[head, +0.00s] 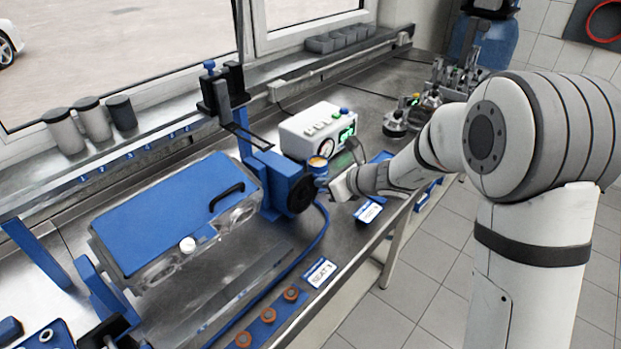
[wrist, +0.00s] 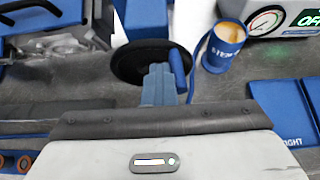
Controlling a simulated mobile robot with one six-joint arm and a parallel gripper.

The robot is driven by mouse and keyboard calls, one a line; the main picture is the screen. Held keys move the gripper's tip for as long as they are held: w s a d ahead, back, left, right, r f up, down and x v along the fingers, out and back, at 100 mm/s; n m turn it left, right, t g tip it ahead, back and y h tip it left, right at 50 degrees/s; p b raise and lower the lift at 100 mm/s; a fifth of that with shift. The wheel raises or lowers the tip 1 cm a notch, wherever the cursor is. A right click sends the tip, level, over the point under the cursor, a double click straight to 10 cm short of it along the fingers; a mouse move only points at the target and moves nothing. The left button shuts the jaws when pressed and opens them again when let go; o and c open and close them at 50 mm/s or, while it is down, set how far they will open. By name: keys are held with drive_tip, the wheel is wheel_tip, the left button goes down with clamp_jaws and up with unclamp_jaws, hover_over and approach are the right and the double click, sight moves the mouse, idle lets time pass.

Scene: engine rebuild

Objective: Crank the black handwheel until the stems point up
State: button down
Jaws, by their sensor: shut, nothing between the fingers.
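The black handwheel (head: 301,196) sits on the right end of the blue turning fixture (head: 278,182). In the wrist view the handwheel (wrist: 128,62) is a dark disc, with a blue crank handle (wrist: 177,68) at its right side. My gripper (wrist: 158,72) has its blue fingers closed and empty in front of the disc, just left of the handle. I cannot tell whether they touch it. In the head view my gripper (head: 322,182) is right beside the wheel. The fixture carries an engine head (head: 225,222) under a blue plate (head: 170,205). No stems can be made out.
A blue cup (wrist: 223,48) and a gauge box (head: 318,130) stand behind and right of the wheel. A blue hose (head: 318,235) runs along the bench. A SEAT label block (head: 320,272) and several copper-coloured parts (head: 268,314) lie near the front edge.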

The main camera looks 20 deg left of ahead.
drive_tip(key=shift+w, duration=0.1)
drive_tip(key=shift+w+d, duration=0.15)
drive_tip(key=shift+w, duration=0.25)
drive_tip(key=shift+w+d+f+b, duration=0.15)
drive_tip(key=shift+w+f+b, duration=0.1)
drive_tip(key=shift+b, duration=0.1)
drive_tip(key=shift+w, duration=0.15)
drive_tip(key=shift+r, duration=0.1)
drive_tip(key=shift+w, duration=0.1)
